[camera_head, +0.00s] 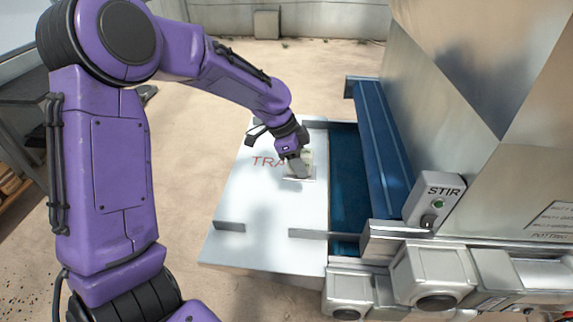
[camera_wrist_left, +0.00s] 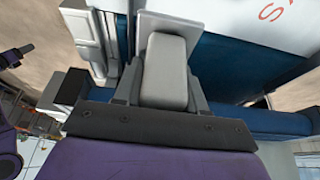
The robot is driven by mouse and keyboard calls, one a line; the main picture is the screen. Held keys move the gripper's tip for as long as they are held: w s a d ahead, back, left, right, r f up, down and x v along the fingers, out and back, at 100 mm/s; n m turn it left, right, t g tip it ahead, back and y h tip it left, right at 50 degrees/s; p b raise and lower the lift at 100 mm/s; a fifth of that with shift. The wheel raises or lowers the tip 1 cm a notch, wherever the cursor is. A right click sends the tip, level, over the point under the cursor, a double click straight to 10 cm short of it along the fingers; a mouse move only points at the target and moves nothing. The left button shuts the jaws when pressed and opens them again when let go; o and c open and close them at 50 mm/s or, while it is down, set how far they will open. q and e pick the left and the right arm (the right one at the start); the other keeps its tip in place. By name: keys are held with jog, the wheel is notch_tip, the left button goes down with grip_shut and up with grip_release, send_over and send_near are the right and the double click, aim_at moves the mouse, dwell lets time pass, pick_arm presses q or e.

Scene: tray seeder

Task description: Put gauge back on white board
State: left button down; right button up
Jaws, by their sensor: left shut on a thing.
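The white board (camera_head: 265,215) is a pale flat top with red lettering, partly covered by my arm. It also shows in the left wrist view (camera_wrist_left: 233,20), at the upper right. My left gripper (camera_head: 298,166) is over its far right part, pointing down, shut on the gauge. The gauge (camera_head: 306,158) looks like a small pale flat plate, partly hidden by the gripper. In the left wrist view its edge (camera_wrist_left: 165,19) shows beyond a grey finger. I cannot tell whether the gauge touches the board. My right gripper is not in view.
A blue channel (camera_head: 344,185) runs along the board's right side, beside a large metal machine (camera_head: 470,90) with a STIR switch box (camera_head: 436,198). Low grey brackets (camera_head: 230,226) stand on the board's near part. Open floor lies beyond the board.

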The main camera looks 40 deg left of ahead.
pick_arm(q)
jog(key=f+b, duration=0.2)
jog(key=s+f+b, duration=0.1)
jog(key=f+b, duration=0.1)
jog(key=shift+f, duration=0.35)
jog(key=f+b, duration=0.2)
jog(key=f, duration=0.5)
jog(key=f+b, duration=0.2)
jog(key=f, duration=0.6)
jog(key=shift+w, duration=0.2)
jog(key=shift+f+b, duration=0.1)
jog(key=shift+b, duration=0.2)
jog(key=shift+f, duration=0.1)
jog(key=c, duration=0.6)
grip_release()
jog(key=shift+c, duration=0.2)
